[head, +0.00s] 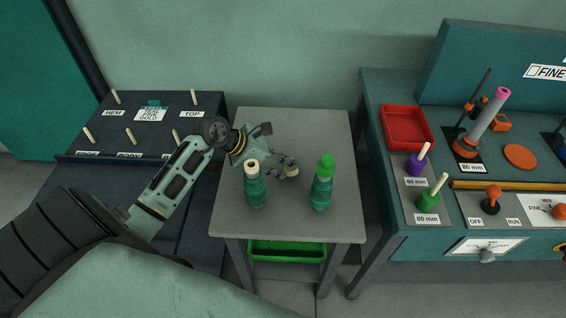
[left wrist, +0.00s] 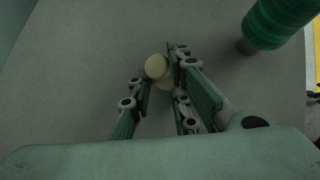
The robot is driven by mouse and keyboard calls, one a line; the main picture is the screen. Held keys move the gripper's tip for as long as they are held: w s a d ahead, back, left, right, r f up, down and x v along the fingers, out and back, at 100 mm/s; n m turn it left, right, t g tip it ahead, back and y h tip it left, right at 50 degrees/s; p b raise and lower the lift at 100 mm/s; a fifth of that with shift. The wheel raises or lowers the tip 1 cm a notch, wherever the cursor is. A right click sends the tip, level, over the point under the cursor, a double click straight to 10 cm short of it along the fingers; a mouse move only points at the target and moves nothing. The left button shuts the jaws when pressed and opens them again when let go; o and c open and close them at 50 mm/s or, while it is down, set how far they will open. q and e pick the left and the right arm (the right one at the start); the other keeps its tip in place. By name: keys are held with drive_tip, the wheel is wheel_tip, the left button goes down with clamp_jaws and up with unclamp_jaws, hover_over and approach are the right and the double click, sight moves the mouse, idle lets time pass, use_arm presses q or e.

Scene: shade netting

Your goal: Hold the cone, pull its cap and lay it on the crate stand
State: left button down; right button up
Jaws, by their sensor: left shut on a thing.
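Two teal thread cones stand upright on the grey top of the crate stand (head: 285,222). The left cone (head: 255,190) shows a bare cream core at its top. The right cone (head: 321,192) has a bright green cap-like top (head: 326,163). My left gripper (head: 287,170) is above the stand, between and behind the cones, shut on a small cream round piece, apparently a cap (left wrist: 156,67). In the left wrist view the piece sits between the fingertips, over the grey top. One teal cone (left wrist: 278,22) shows at upper right there. My right gripper is not in view.
A green crate (head: 287,251) sits under the stand's top. A dark rack with labelled pegs (head: 140,125) stands at left. At right a teal bench carries a red tray (head: 406,126), small cones and levers. The stand's back and front edge are clear.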

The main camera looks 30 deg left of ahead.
use_arm(q)
drive_tip(key=shift+f, duration=0.3)
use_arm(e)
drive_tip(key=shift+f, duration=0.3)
use_arm(q)
drive_tip(key=c, duration=1.9)
unclamp_jaws()
drive_tip(key=shift+s, duration=0.1)
drive_tip(key=shift+o, duration=1.3)
drive_tip(key=shift+f, duration=0.1)
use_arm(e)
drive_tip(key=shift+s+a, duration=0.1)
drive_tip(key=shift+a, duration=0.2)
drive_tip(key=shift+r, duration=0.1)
